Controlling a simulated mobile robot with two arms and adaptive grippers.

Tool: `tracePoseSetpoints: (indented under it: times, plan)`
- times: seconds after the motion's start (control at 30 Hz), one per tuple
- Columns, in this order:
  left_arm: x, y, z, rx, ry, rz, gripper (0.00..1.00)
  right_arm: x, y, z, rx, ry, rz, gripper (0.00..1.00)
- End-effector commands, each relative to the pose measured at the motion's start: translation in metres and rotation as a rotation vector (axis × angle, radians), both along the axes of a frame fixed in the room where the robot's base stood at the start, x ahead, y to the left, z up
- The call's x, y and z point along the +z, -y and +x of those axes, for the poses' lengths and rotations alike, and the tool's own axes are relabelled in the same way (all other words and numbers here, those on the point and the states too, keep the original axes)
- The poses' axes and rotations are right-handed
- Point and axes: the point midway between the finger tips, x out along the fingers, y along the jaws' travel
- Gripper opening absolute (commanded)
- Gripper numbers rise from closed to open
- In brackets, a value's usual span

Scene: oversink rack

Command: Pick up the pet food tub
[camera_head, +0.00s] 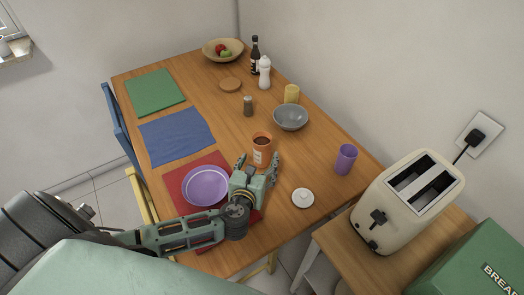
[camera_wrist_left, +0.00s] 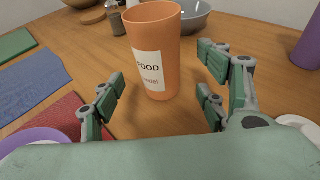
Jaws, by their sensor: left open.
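The pet food tub (camera_head: 262,151) is an orange open-topped tub with a white label and dark contents, upright on the wooden table. In the left wrist view the tub (camera_wrist_left: 156,55) stands ahead of my fingers, its label reading "FOOD". My left gripper (camera_head: 257,163) is open and low over the table, just on the near side of the tub. In the left wrist view its fingers (camera_wrist_left: 160,100) are spread left and right of the tub, with nothing between the tips. My right gripper is not in view.
A purple plate (camera_head: 206,186) on a red mat lies left of my gripper. A white lid (camera_head: 302,198) and a purple cup (camera_head: 345,159) stand to the right. A grey bowl (camera_head: 290,117) and a shaker (camera_head: 248,106) are behind the tub. A toaster (camera_head: 405,202) stands at the right.

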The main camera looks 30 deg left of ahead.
Motion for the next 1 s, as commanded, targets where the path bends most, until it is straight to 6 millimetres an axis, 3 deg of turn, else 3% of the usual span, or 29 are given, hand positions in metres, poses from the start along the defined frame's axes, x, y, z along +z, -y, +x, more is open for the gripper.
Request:
tracePoseSetpoints:
  times: [0.23,0.57,1.0]
  plan:
    - [-0.01,-0.01,0.033,0.002,0.001,0.002,0.68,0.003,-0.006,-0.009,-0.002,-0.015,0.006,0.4]
    - [-0.013,-0.011,0.038,0.0,-0.001,0.0,0.67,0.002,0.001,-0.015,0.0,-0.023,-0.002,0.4]
    - [-0.013,-0.011,0.037,0.001,-0.001,0.001,0.28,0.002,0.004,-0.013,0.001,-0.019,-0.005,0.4]
